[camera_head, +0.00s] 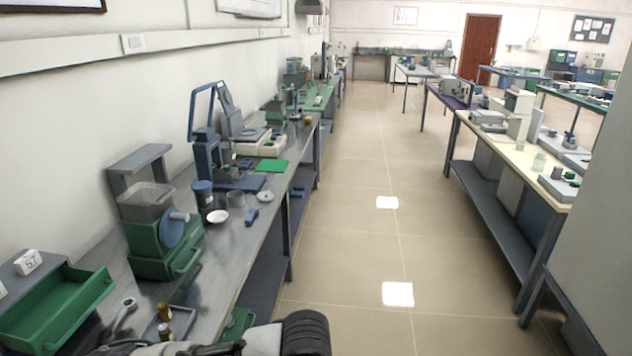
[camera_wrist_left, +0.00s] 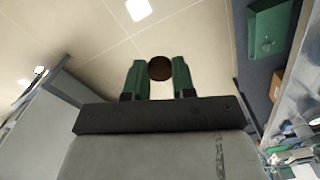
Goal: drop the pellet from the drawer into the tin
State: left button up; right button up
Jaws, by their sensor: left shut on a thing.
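In the left wrist view my left gripper (camera_wrist_left: 158,80) has its two green fingers shut on a dark brown round pellet (camera_wrist_left: 160,68). The pellet sits between the fingertips, with tiled floor beyond it. The gripper's fingers do not show clearly in the head view. In the head view an open green drawer (camera_head: 56,312) juts over the bench at the near left. A small grey open tin (camera_head: 236,199) stands farther along the bench, with a round grey lid-like disc (camera_head: 265,196) beside it. My right gripper is out of view.
On the bench (camera_head: 225,270) stand a green machine with a blue wheel (camera_head: 172,228), a blue-lidded jar (camera_head: 203,193), a white dish (camera_head: 217,216), a small blue block (camera_head: 251,217) and a blue press (camera_head: 208,150). The tiled aisle (camera_head: 350,240) is clear.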

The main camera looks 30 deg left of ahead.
aim_at(232, 203)
jog(key=i+u, duration=0.2)
jog(key=i, duration=0.35)
jog(key=i+l+u, duration=0.25)
jog(key=i, duration=0.3)
jog(key=i+l+u, duration=0.2)
jog(key=i, duration=0.35)
jog(key=i+u, duration=0.4)
jog(key=i, duration=0.3)
jog(key=i+l+u, duration=0.25)
jog(key=i+u, duration=0.15)
jog(key=i, duration=0.3)
jog(key=i+j+u, duration=0.1)
jog(key=i+u, duration=0.65)
jog(key=i+l+u, duration=0.1)
jog(key=i+u, duration=0.3)
